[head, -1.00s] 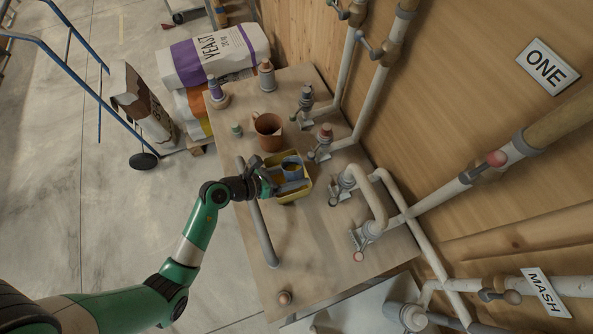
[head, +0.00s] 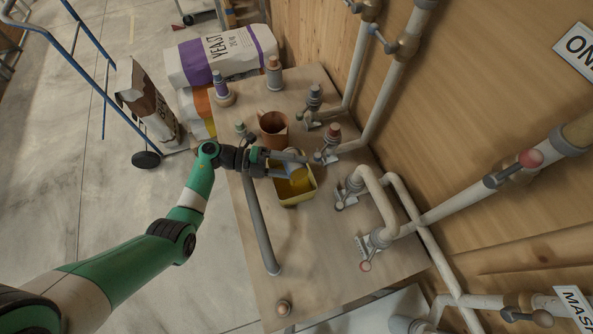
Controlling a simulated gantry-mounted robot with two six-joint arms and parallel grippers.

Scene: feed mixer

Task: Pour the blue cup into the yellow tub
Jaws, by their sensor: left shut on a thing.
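My left gripper (head: 287,164) comes in from the left and is shut on the blue cup (head: 285,172). It holds the cup over the yellow tub (head: 296,201), which sits on the wooden board. Only a little of the cup's blue-grey side shows, and it looks tipped toward the right. Yellow-orange material (head: 300,181) shows at the cup's mouth and over the tub; I cannot tell how much lies in each. The gripper and cup hide the far part of the tub. My right gripper is not in view.
A brown pitcher (head: 273,129) stands just behind the tub. Valves and pipes (head: 347,188) line the right side. A grey rail (head: 262,230) runs along the board's left side. The board's near part is mostly clear. A yeast sack (head: 215,55) lies at the back.

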